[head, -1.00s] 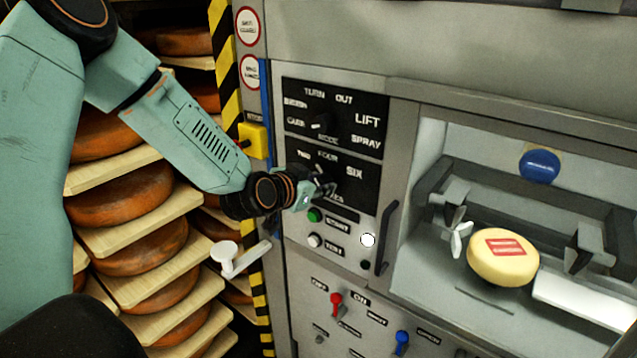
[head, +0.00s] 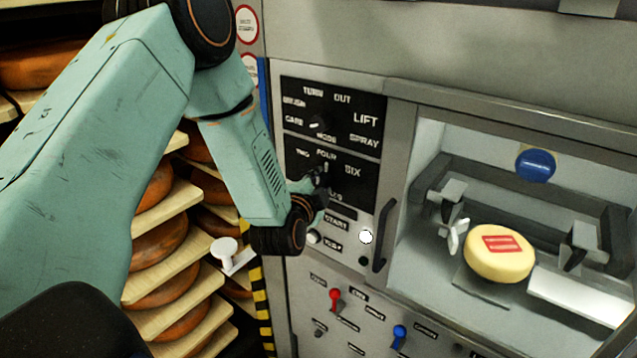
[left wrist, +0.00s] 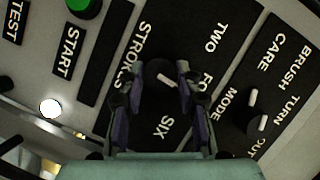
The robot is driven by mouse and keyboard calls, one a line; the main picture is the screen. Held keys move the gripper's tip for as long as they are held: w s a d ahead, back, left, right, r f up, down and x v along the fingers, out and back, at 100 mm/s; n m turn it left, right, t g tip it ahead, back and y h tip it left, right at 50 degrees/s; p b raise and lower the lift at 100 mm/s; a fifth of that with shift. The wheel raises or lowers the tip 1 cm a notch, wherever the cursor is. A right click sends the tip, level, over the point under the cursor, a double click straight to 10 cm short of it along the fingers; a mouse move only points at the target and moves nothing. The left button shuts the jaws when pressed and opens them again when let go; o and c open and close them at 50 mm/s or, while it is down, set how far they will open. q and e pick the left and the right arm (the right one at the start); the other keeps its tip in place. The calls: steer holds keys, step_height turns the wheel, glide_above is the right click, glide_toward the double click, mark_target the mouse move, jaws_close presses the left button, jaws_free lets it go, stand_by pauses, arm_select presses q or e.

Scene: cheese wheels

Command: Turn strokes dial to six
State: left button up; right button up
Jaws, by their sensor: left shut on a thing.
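The strokes dial (left wrist: 158,74) is a dark knob with a white pointer line on the black strokes panel (head: 356,190). In the left wrist view it sits between my two fingers. The SIX label (left wrist: 166,128) shows between the fingers, below the dial. My left gripper (head: 320,178) is at the panel, its fingers shut on the dial's sides; it also shows in the left wrist view (left wrist: 160,92). My right gripper is out of view.
The mode dial (head: 316,122) is just above. The white start-side button (head: 313,237) and several switches are below. A vertical handle (head: 384,236) stands right of the panel, beside an open bay with a cheese wheel (head: 499,253). Cheese shelves stand left.

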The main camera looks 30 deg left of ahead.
arm_select(q)
steer(key=m, duration=0.2)
steer(key=m+t+y, duration=0.1)
steer(key=shift+d+f+m, duration=0.1)
steer(key=shift+f+m, duration=0.2)
steer(key=shift+m, duration=0.1)
steer(key=shift+m+t, duration=0.6)
steer(key=shift+m, duration=0.9)
steer(key=shift+f, duration=0.1)
steer(key=o, duration=1.1)
steer(key=shift+s, duration=0.1)
steer(key=shift+o, duration=0.2)
steer(key=v, duration=0.7)
steer(key=shift+s, duration=0.15)
